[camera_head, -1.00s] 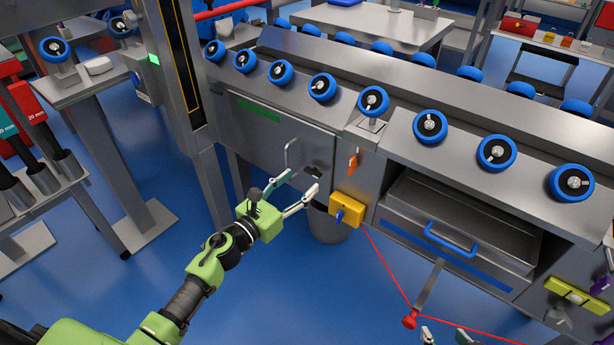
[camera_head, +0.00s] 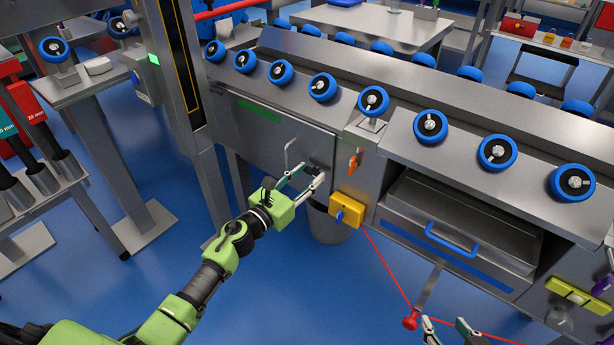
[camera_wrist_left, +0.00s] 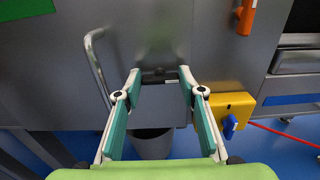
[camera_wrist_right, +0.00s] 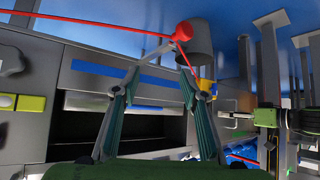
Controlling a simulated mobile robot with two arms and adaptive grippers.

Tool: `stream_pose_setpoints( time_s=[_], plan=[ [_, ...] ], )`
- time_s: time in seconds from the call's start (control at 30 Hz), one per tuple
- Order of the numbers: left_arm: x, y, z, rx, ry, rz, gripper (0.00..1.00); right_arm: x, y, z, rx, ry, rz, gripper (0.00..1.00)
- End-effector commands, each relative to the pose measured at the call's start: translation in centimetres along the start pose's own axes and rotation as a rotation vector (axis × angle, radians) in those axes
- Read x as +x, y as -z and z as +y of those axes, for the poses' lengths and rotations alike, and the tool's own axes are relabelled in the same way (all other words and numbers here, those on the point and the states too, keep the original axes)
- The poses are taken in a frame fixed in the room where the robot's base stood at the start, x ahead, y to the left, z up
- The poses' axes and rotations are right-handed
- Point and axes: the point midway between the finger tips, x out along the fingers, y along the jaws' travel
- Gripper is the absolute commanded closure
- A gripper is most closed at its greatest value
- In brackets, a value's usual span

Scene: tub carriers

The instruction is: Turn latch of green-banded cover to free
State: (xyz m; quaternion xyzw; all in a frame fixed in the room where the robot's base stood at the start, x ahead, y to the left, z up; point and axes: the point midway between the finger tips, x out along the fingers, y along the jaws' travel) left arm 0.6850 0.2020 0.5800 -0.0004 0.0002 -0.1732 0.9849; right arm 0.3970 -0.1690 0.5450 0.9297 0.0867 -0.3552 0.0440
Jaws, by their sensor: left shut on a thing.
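The cover (camera_head: 262,135) is a grey metal panel with a green band (camera_head: 259,110) near its top left, low on the machine's front. The band also shows in the left wrist view (camera_wrist_left: 25,8). A bent metal handle (camera_wrist_left: 94,62) stands out from the cover, left of the latch. The latch (camera_wrist_left: 159,76) is a small dark piece lying about level between my left fingertips. My left gripper (camera_head: 313,175) is shut on it, and the fingers partly hide it in the head view. My right gripper (camera_head: 445,323) is open and empty at the bottom edge.
Right of the cover are an orange lever (camera_head: 353,163) and a yellow box with a blue knob (camera_head: 347,208). A grey bin (camera_head: 328,230) stands below the cover.

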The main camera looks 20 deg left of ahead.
Motion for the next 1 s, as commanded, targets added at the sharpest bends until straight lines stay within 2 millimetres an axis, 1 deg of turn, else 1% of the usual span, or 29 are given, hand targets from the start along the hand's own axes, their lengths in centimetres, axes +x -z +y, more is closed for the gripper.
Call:
stream_pose_setpoints(
  time_s=[0.27, 0.47, 0.6, 0.77, 1.0],
  plan=[
    [0.0, 0.0, 0.0, -0.062, 0.0, 0.0, 0.85, -0.1, -0.3, 0.0, 0.0, 0.0, -0.015, 0.6],
    [0.0, -0.1, 0.1, -0.192, 0.0, 0.0, 0.85, -0.3, -1.4, 0.0, 0.002, -0.001, -0.059, 0.6],
    [0.0, -0.1, 0.2, -0.318, 0.0, 0.0, 0.85, -0.8, -3.0, 0.2, 0.006, -0.005, -0.122, 0.6],
    [0.0, 0.0, 0.3, -0.47, -0.001, 0.001, 0.85, -1.3, -4.5, 0.5, 0.006, -0.009, -0.188, 0.6],
    [0.0, 0.0, 0.3, -0.699, 0.0, 0.001, 0.85, -2.7, -7.3, 0.8, 0.009, -0.017, -0.316, 0.6]
  ],
)
